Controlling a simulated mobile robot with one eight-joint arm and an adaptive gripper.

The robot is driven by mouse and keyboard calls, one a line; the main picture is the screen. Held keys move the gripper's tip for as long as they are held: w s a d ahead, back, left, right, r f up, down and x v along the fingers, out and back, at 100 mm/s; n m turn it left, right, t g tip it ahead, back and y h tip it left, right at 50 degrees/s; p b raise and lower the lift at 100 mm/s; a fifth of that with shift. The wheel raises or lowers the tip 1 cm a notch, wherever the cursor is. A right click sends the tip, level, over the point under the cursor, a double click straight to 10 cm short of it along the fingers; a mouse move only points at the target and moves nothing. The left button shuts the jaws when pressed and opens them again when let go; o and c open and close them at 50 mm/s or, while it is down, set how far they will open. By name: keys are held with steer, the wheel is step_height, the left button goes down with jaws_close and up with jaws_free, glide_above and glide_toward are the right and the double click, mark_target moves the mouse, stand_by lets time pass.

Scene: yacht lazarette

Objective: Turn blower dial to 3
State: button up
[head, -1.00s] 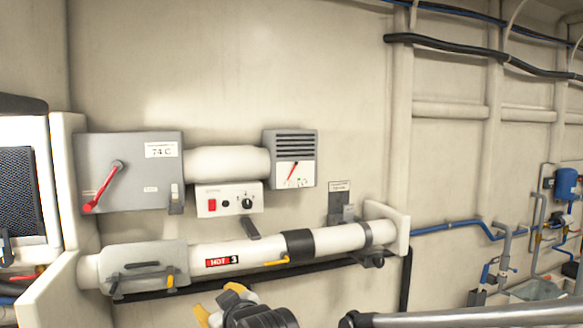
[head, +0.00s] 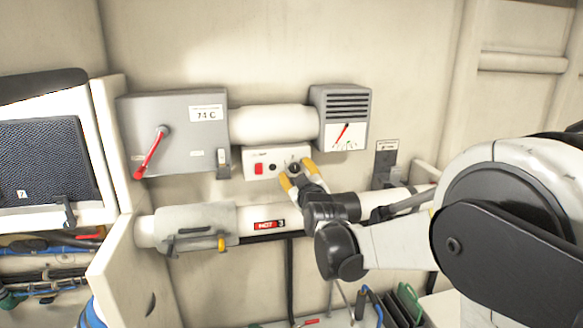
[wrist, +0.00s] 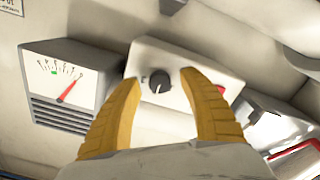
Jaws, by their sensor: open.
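The blower dial (wrist: 161,80) is a small black knob with a pale pointer mark on a white control panel (head: 262,153). In the head view the dial (head: 295,168) shows between my fingertips. My gripper (head: 297,174) is open, with its yellow fingers pointing at the panel. In the wrist view the fingertips of my gripper (wrist: 166,82) stand on either side of the dial, with gaps to it. I cannot tell whether they reach its depth. The numbers around the dial are too small to read.
A red rocker switch (head: 258,168) sits left of the dial. A gauge with a red needle (head: 345,134) is at the upper right, and a grey box with a red lever (head: 150,153) at the left. A pipe marked HOT (head: 250,217) runs below the panel.

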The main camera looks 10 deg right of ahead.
steer(key=shift+w, duration=0.85)
jaws_close()
steer(key=shift+m, duration=0.4)
steer(key=m+b, duration=0.2)
steer(key=m, duration=0.2)
steer(key=shift+m+b, duration=0.4)
steer(key=m+b, duration=0.2)
steer(key=m, duration=0.4)
steer(key=shift+s, duration=0.1)
steer(key=shift+m, duration=0.3)
